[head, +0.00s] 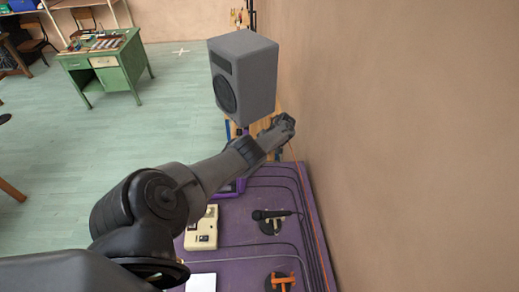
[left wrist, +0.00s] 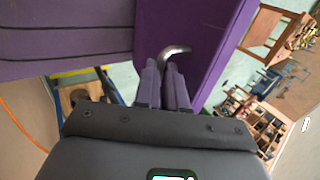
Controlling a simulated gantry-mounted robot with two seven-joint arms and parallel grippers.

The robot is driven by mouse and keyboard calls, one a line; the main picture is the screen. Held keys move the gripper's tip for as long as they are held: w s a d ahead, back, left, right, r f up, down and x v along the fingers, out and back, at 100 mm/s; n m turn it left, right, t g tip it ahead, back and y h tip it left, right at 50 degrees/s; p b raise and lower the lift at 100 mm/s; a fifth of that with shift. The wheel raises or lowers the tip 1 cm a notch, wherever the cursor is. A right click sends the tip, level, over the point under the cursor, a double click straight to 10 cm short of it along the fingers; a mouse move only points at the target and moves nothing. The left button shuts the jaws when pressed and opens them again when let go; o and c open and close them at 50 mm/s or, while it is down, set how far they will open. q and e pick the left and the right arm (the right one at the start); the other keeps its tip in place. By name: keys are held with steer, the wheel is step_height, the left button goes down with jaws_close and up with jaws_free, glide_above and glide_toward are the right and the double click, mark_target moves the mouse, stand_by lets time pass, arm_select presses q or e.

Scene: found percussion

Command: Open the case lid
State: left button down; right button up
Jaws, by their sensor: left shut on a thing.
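My left gripper (head: 283,128) reaches past the far end of the purple table. In the left wrist view my left gripper (left wrist: 166,85) is shut on a bent metal handle (left wrist: 176,49), whose curved end sticks out beyond the fingertips. Behind it is a purple panel (left wrist: 190,25), which looks like part of the case. In the head view only a small purple piece (head: 237,187), perhaps the case, shows beside my arm; the rest is hidden. I cannot tell how far the lid is open. My right gripper is in neither view.
On the purple table (head: 238,234) are a microphone (head: 270,214), a cream device (head: 203,230) and an orange clamp (head: 280,281). Cables run along its right side, close to the wall (head: 420,130). A grey speaker (head: 243,75) stands just beyond my left gripper.

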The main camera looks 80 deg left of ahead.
arm_select(q)
steer(key=shift+s+d+f, duration=0.1)
steer(key=shift+s+f, duration=0.25)
steer(key=c, duration=1.3)
jaws_free()
steer(key=shift+s+d+f, duration=0.15)
steer(key=shift+s, duration=0.25)
steer(key=shift+o, duration=0.5)
steer(key=shift+w+r, duration=0.25)
steer(key=shift+w, duration=0.05)
steer(key=v, duration=1)
steer(key=shift+w+r, duration=0.25)
steer(key=shift+r, duration=0.05)
